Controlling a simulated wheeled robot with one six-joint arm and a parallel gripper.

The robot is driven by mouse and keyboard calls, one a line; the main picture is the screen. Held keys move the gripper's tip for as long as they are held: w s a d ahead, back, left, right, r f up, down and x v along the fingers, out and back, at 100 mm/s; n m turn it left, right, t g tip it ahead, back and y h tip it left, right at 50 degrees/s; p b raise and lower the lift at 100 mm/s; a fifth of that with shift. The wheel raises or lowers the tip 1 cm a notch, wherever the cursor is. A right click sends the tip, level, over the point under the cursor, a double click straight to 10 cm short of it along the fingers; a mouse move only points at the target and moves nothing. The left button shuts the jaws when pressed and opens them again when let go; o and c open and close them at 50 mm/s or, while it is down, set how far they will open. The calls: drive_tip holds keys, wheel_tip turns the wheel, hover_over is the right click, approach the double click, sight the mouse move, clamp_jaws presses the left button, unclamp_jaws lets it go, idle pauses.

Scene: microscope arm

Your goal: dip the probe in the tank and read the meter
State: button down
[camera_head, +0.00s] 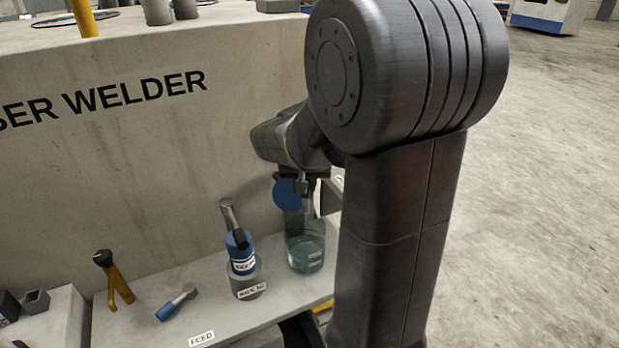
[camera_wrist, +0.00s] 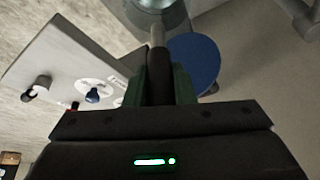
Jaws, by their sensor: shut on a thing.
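My gripper (camera_head: 304,188) is above the tank, partly hidden behind my arm in the head view. In the wrist view its green fingers (camera_wrist: 158,85) are shut on the probe (camera_wrist: 158,70), a dark rod with a pale metal tip. The tank (camera_head: 305,252) is a clear glass vessel with greenish liquid on the grey ledge; its glass also shows at the top of the wrist view (camera_wrist: 165,14). The probe's tip points to the tank's mouth; I cannot tell whether it is inside the rim. I cannot clearly identify the meter.
A blue disc (camera_head: 287,193) is beside the gripper. A blue labelled holder (camera_head: 240,250) stands left of the tank. A blue-handled tool (camera_head: 178,302) and a yellow forked tool (camera_head: 115,280) are further left. The welder's wall (camera_head: 150,150) rises behind. The wrist view shows a panel with knobs (camera_wrist: 75,70).

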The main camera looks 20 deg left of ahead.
drive_tip(key=shift+f+b, duration=5.55)
drive_tip(key=shift+f, duration=2.05)
wheel_tip(320, 180, up, 15)
drive_tip(key=p, duration=1.1)
